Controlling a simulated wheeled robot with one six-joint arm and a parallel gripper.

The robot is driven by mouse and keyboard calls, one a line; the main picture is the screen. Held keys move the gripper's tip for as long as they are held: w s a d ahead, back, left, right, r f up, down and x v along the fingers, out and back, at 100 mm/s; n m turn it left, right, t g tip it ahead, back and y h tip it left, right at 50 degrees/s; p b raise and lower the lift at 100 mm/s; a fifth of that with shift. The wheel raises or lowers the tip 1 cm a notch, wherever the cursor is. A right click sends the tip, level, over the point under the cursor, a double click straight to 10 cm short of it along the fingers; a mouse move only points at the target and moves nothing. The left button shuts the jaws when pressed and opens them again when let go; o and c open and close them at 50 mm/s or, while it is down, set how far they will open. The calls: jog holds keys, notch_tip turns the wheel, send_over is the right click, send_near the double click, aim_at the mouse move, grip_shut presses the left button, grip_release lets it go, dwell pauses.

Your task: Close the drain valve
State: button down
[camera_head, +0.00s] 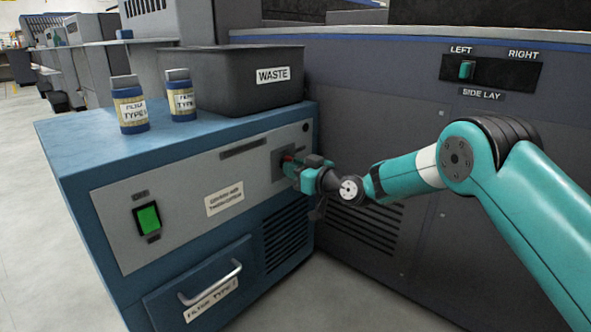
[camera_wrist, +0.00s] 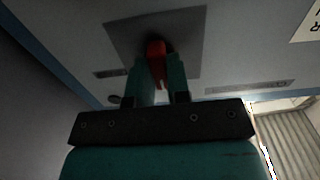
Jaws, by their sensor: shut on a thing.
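The drain valve has a red handle (camera_wrist: 156,52) in front of a dark square plate (camera_wrist: 190,28) on the grey front panel of the blue cabinet. In the head view a bit of the red handle (camera_head: 289,158) shows at the panel's right part. My gripper (camera_wrist: 157,75) is shut on the red handle, with one teal finger on each side of it. In the head view my gripper (camera_head: 296,168) reaches the panel from the right and hides most of the valve. The labels by the plate are too blurred to read.
On the blue cabinet (camera_head: 75,150) stand two filter bottles (camera_head: 129,108) and a black WASTE bin (camera_head: 225,80). The panel has a green lit switch (camera_head: 147,218); below is a drawer with a handle (camera_head: 210,284). A dark machine with a SIDE LAY lever (camera_head: 466,70) stands close on the right.

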jog(key=shift+s+a+r, duration=0.1)
jog(key=shift+a+r, duration=0.1)
jog(key=c, duration=1.1)
grip_release()
jog(key=shift+d+f, duration=0.1)
jog(key=p+v, duration=0.5)
jog(key=v, duration=1.2)
jog(key=shift+s+d, duration=0.1)
jog(key=shift+d, duration=0.05)
